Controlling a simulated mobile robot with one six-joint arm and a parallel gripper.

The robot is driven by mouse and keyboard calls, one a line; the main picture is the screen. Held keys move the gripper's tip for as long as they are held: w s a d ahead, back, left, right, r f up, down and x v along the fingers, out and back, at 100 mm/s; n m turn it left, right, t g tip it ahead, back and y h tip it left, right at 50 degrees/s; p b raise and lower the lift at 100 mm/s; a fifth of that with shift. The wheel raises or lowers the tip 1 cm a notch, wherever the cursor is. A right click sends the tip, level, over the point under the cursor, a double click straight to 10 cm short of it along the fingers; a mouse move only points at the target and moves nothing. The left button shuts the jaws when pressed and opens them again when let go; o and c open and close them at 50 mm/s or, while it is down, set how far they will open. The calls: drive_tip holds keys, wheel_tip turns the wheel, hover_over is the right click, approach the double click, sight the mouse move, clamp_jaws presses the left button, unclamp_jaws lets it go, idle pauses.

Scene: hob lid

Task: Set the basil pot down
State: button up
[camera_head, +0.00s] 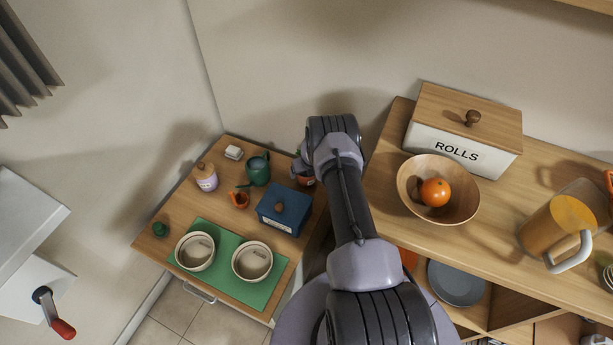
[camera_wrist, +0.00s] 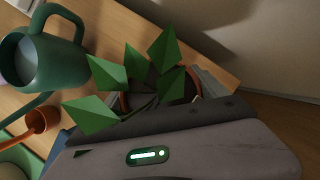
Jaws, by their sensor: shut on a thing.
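The basil pot shows in the wrist view as green pointed leaves (camera_wrist: 125,75) over a terracotta rim, mostly hidden by my gripper (camera_wrist: 165,100). In the head view only a small orange-brown part of the pot (camera_head: 306,181) shows beside my gripper (camera_head: 301,169), at the back right of the low wooden cabinet (camera_head: 170,218). My gripper is shut on the pot. The pot's base is hidden, so I cannot tell whether it touches the cabinet top.
A blue lidded box (camera_head: 284,212) stands just in front of the pot. A green watering can (camera_head: 257,170) and an orange scoop-like item (camera_head: 239,199) are left of it. Two bowls stand on a green mat (camera_head: 222,240). The taller wooden counter (camera_head: 390,190) rises at the right.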

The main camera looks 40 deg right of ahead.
drive_tip(key=shift+f, duration=0.25)
drive_tip(key=shift+c, duration=0.3)
drive_tip(key=shift+f, duration=0.1)
